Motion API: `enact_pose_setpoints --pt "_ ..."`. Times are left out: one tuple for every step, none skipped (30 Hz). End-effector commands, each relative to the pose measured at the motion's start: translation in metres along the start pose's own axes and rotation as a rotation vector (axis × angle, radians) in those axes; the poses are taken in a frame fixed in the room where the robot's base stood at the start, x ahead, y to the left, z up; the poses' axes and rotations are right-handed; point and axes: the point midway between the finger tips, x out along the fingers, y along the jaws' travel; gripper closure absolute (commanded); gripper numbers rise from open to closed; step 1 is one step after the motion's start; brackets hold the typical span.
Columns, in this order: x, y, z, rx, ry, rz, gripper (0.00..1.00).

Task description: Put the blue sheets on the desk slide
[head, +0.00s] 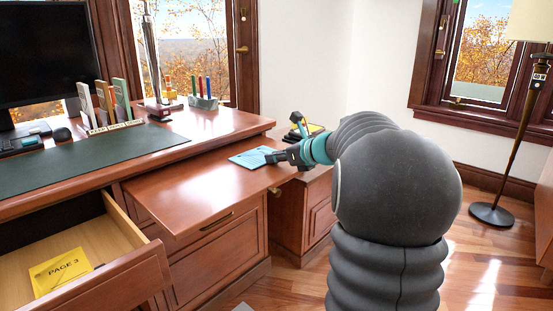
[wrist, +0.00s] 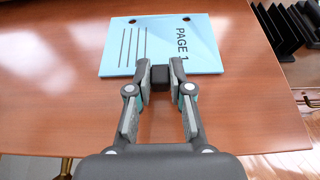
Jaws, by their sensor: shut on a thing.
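The blue sheets (head: 250,158) show at the right end of the pulled-out desk slide (head: 190,190). In the wrist view the blue sheets (wrist: 165,42) bear printed lines and the words "PAGE 1", and two dark holes show near their far edge. They are over the slide's reddish-brown wood (wrist: 240,100); whether they touch it I cannot tell. My gripper (head: 278,157) reaches in from the right. In the wrist view my gripper (wrist: 160,76) is shut on the near edge of the blue sheets.
An open drawer (head: 120,275) at lower left holds a yellow "PAGE 3" sheet (head: 60,271). The desk top above has a green mat (head: 90,158), upright books (head: 105,100) and a pen holder (head: 203,102). A low cabinet (head: 305,205) stands right of the slide. The slide's left part is clear.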

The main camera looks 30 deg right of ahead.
Motion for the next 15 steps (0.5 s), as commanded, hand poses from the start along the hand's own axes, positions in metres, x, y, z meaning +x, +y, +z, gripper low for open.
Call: enact_pose_setpoints --pt "-0.0003 -0.0001 0.0006 -0.001 -0.001 -0.001 1.00" --pt "-0.0005 -0.0001 0.0010 -0.001 -0.001 -0.001 1.00" --pt "-0.0005 -0.0001 0.0011 -0.001 -0.001 -0.001 1.00" --pt "-0.0006 -0.0001 0.0011 -0.001 -0.001 -0.001 1.00" --pt "-0.0006 -0.0002 0.0011 -0.001 -0.001 -0.001 1.00" --pt "-0.0004 -0.0001 0.0007 -0.001 -0.001 -0.001 1.00" --pt "-0.0001 -0.0001 0.0000 -0.001 -0.001 0.000 1.00" --pt "0.0003 -0.0002 -0.0010 -0.001 0.000 0.000 1.00" --pt "0.0008 -0.0002 -0.0022 -0.001 0.000 0.000 1.00" --pt "0.0011 -0.0002 -0.0030 -0.001 0.000 0.000 1.00" --pt "0.0010 -0.0002 -0.0029 -0.001 0.000 0.000 0.78" --pt "0.0008 -0.0002 -0.0022 -0.001 0.000 0.000 0.68" --pt "0.0008 -0.0002 -0.0022 -0.002 0.000 0.000 0.60" --pt "0.0008 -0.0002 -0.0022 -0.001 0.000 0.000 0.55" --pt "0.0007 -0.0002 -0.0022 -0.001 0.000 0.000 0.55"
